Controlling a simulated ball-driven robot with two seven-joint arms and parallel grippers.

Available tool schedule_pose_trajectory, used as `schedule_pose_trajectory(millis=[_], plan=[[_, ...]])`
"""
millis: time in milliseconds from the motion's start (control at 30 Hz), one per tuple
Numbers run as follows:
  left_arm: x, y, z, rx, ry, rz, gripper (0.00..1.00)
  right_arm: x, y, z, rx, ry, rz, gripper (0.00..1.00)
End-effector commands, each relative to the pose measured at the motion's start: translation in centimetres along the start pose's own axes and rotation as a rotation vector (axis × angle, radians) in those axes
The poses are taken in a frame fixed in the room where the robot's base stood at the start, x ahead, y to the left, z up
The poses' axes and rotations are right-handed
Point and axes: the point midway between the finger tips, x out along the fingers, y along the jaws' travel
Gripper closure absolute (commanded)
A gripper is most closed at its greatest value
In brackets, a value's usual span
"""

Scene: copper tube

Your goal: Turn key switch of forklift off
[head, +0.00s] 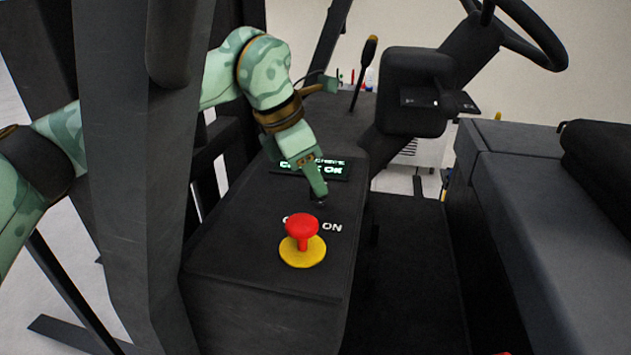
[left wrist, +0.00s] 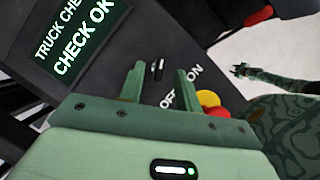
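The key switch (left wrist: 157,68) is a small dark key with a light edge, set in the black console between the finger tips of my left gripper (left wrist: 160,78). The fingers are apart, one on each side of the key, with a visible gap to it. White OFF and ON labels stand beside the switch in the left wrist view. In the head view my left gripper (head: 318,188) reaches down over the console, and the key (head: 321,204) shows just below its tips. A small green arm, which looks like my right one, ends in a gripper (left wrist: 242,71) too small to read.
A red emergency button (head: 302,228) on a yellow base stands close in front of the switch. A lit display (head: 300,168) reading CHECK OK lies behind it. The dark mast post (head: 140,150), steering column (head: 415,90) and seat (head: 550,190) surround the console.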

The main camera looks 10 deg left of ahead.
Motion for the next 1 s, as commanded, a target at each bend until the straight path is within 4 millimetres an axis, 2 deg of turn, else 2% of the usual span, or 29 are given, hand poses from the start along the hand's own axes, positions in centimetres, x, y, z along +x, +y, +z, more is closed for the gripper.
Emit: schedule_pose_trajectory(millis=[167,433,467,567,1000], plan=[[1.41,0.03,-0.02,0.000,0.000,0.001,0.66,0.12,0.04,0.02,0.001,0.000,0.000,0.64],[1.55,0.03,-0.01,-0.001,0.000,0.001,0.66,0.12,0.04,-0.03,0.001,0.000,0.001,0.64],[1.55,0.04,-0.01,-0.001,0.000,0.001,0.72,0.12,0.04,-0.03,0.001,0.001,0.001,0.64],[1.54,0.03,-0.01,-0.001,0.000,0.001,1.00,0.12,-0.02,-0.06,0.002,0.001,0.000,0.64],[1.46,-0.02,0.02,-0.045,-0.001,0.020,1.00,0.03,-0.42,-0.26,0.004,0.004,-0.005,0.64]])
